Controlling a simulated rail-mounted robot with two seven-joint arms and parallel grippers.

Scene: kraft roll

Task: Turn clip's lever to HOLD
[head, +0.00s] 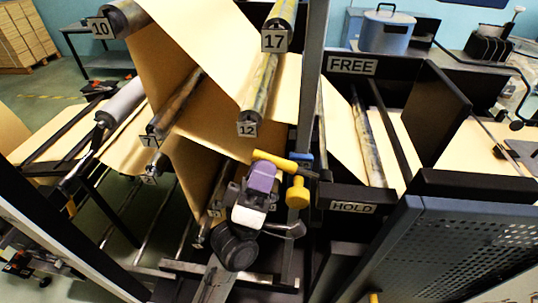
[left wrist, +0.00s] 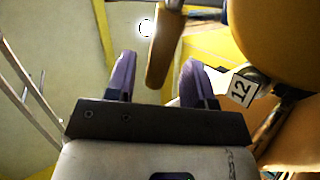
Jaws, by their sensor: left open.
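The clip's yellow lever (head: 275,161) shows in the head view at the post between the paper web and the black frame, with a round yellow knob (head: 297,192) just below it. The FREE label (head: 352,66) is higher up on the frame and the HOLD label (head: 352,207) is lower. The lever's bar points left, and its setting is unclear. My left gripper (head: 262,171) has its purple fingers at the lever's left end. In the left wrist view the open fingers (left wrist: 158,80) have an ochre bar (left wrist: 164,55), apparently the lever, between them; contact is unclear. My right gripper is out of view.
Brown paper (head: 205,70) runs over numbered rollers left of the gripper, with roller 12 (head: 258,95) just above. A grey post (head: 313,80) rises beside the lever. A dark perforated panel (head: 455,245) stands at the lower right.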

